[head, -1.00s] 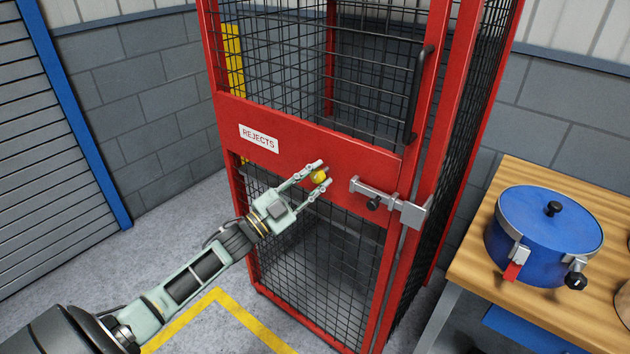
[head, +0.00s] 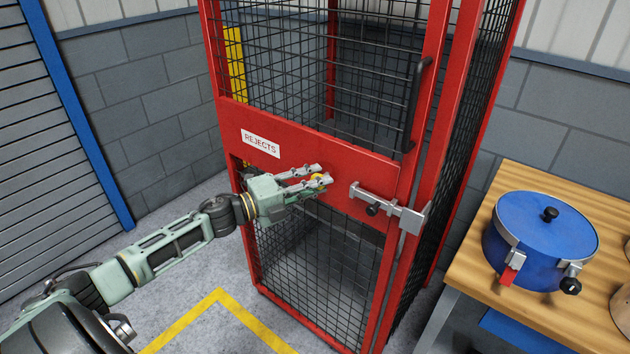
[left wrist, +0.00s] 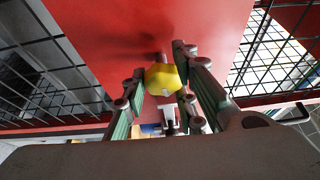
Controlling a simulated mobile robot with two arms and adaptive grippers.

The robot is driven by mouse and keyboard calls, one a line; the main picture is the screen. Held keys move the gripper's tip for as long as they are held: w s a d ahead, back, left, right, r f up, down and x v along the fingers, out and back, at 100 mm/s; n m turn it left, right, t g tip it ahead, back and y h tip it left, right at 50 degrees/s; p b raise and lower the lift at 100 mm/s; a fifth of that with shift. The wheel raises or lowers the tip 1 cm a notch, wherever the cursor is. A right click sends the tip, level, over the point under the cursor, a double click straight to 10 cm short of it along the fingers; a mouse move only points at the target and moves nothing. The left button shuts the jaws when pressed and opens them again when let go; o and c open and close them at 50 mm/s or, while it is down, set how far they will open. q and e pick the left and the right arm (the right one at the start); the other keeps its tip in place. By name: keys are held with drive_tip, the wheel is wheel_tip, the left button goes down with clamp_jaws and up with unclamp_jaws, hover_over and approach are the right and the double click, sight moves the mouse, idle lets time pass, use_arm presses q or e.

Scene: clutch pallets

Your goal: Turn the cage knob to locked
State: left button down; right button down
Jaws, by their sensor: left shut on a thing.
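The yellow cage knob (head: 319,182) sits on the red middle panel of the cage door (head: 350,170), to the right of the REJECTS label. My left gripper (head: 321,177) reaches in from the left and is shut on the knob, its fingers on either side of it. In the left wrist view the yellow knob (left wrist: 163,79) shows between the two fingers, against the red panel. The fingers cover part of the knob, and I cannot read its setting. My right gripper is not in view.
A metal slide bolt (head: 375,200) with a black knob is right of the cage knob, and a black door handle (head: 418,100) is above it. A wooden bench (head: 480,270) with a blue lidded pot (head: 545,240) stands at the right. The floor at left is clear.

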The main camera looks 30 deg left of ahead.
use_arm(q)
drive_tip(key=shift+s+f+m+g+p, duration=0.15)
drive_tip(key=shift+f+m+g+p, duration=0.3)
drive_tip(key=shift+m, duration=0.55)
drive_tip(key=shift+y, duration=0.4)
drive_tip(key=c, duration=1.5)
unclamp_jaws()
drive_tip(key=shift+c, duration=0.2)
drive_tip(key=shift+a, duration=0.1)
drive_tip(key=shift+r, duration=0.2)
drive_tip(key=v, duration=1.1)
drive_tip(key=shift+s+a, duration=0.2)
drive_tip(key=shift+s, duration=0.1)
